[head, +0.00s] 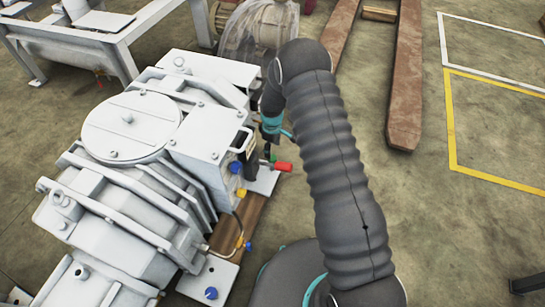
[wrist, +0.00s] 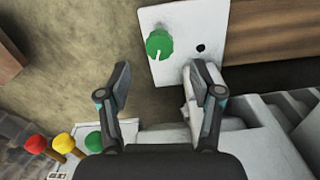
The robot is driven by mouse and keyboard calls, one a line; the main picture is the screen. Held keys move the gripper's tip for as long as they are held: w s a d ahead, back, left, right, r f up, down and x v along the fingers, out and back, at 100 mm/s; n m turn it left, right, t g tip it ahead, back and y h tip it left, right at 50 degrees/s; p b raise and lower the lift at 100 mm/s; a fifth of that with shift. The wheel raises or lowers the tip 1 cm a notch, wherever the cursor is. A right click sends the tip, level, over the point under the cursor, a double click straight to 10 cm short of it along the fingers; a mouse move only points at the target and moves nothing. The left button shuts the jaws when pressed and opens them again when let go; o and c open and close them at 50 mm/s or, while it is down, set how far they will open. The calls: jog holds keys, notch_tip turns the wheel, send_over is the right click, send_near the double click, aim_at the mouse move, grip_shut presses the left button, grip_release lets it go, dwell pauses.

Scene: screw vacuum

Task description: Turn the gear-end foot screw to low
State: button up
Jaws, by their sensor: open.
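A green foot screw knob (wrist: 159,43) with a white pointer mark sits on a white foot plate (wrist: 188,14) in the wrist view. Its mark points toward the bottom of the picture. My gripper (wrist: 158,72) is open and empty, with its fingers spread on either side of a line below the knob; neither finger touches the knob. The right finger overlaps the plate's lower edge in the picture. In the head view my arm hides part of this area beside the white vacuum machine (head: 131,122). Another foot plate there carries a blue knob (head: 211,293).
Red (wrist: 36,144), yellow (wrist: 63,143) and green (wrist: 94,141) knobs stand in a row at the lower left of the wrist view. A wooden beam (wrist: 275,28) runs beside the foot plate.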

aim_at(272, 159)
jog(key=shift+f, duration=3.15)
